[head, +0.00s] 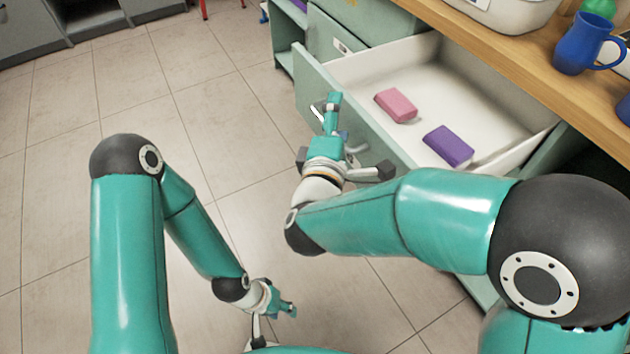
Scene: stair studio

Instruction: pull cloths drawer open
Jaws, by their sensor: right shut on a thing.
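The cloths drawer (312,78) is pulled out from the green cabinet, and its white inside shows. A pink folded cloth or block (396,105) and a purple one (449,145) lie apart on its floor. My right gripper (335,122) is at the outer side of the drawer front, shut on the drawer handle, which is mostly hidden by the fingers. My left gripper (286,308) hangs low over the floor at the bottom, away from the drawer. It is small and turned so that its opening cannot be made out.
A wooden counter (465,38) runs above the drawer, with a blue mug (580,43), a green item (598,8) and a white basin (510,12) on it. Another closed drawer (325,38) is beside the open one. Tiled floor (215,105) is clear at left.

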